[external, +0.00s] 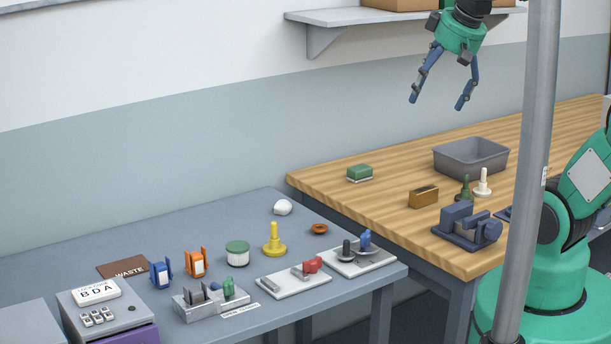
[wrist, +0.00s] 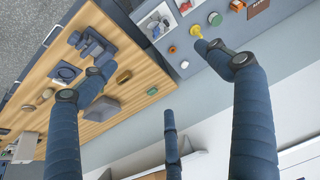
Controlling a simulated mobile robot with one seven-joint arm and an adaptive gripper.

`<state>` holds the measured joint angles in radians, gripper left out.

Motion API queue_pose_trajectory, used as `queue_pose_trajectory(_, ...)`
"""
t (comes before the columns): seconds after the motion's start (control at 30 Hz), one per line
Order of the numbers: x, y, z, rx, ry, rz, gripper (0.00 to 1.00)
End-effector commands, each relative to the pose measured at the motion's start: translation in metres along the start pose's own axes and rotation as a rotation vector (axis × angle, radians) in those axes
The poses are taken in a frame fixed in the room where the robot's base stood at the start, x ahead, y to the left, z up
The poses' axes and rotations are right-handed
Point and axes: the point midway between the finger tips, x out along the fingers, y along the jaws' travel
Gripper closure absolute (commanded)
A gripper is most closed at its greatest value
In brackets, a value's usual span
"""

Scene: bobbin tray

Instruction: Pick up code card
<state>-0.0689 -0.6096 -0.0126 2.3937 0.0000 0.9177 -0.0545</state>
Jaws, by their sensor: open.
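The code card (external: 96,291) is a small white card with the letters "BDA" in black. It lies on top of a grey box with several white keys (external: 97,317), at the front left of the grey table in the external view. I do not see the card in the wrist view. My gripper (external: 437,104) is open and empty, high above the wooden table near the wall shelf, far to the right of the card. Its blue fingers are spread apart in the wrist view (wrist: 155,58), with nothing between them.
The grey table (external: 220,217) holds a yellow peg (external: 274,240), blue and orange holders, a green-lidded jar (external: 238,253), and white trays with small parts. The wooden table (external: 395,160) holds a grey bin (external: 471,158) and a blue device (external: 467,228). A grey pole (external: 530,170) stands in front.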

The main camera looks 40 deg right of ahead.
Motion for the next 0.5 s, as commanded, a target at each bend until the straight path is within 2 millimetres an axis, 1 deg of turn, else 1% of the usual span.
queue_pose_trajectory(0.03,-0.002,-0.005,-0.014,-0.024,-0.01,-0.008,0.11)
queue_pose_trajectory(0.1,-0.003,-0.011,-0.031,-0.056,-0.019,-0.016,0.11)
queue_pose_trajectory(0.27,-0.002,-0.028,-0.07,-0.129,-0.041,-0.036,0.11)
queue_pose_trajectory(0.5,0.004,-0.059,-0.124,-0.239,-0.075,-0.065,0.11)
